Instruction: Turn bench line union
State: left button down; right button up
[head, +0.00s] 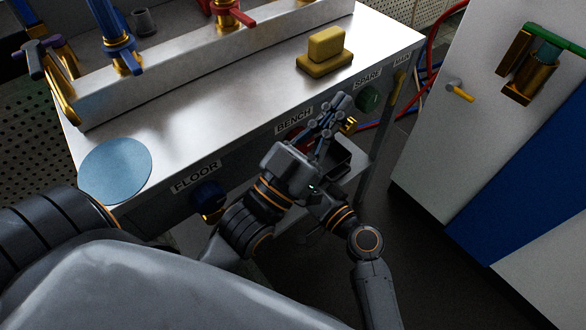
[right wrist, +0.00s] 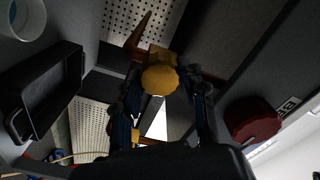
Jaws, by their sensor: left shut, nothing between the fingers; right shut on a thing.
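The bench line union shows in the right wrist view as a yellow faceted nut (right wrist: 160,80). My right gripper (right wrist: 163,90) is shut on it, with a dark finger on each side. In the head view my right gripper is hidden behind my left arm and the bench front. My left gripper (head: 332,112) is shut and empty, in front of the bench edge beside the BENCH label (head: 294,121). A dark red knob (right wrist: 252,120) sits right of the union in the right wrist view, beside a partly readable label.
The metal bench (head: 215,120) carries a yellow block (head: 325,50), a blue disc (head: 115,170) and valves. A blue knob (head: 209,197) and a green knob (head: 370,98) sit along its front. A black tray (right wrist: 42,88) is close to my right gripper. A cabinet (head: 440,140) stands right.

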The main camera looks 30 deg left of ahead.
jog(key=o, duration=1.2)
jog(key=shift+c, duration=0.2)
jog(key=v, duration=1.2)
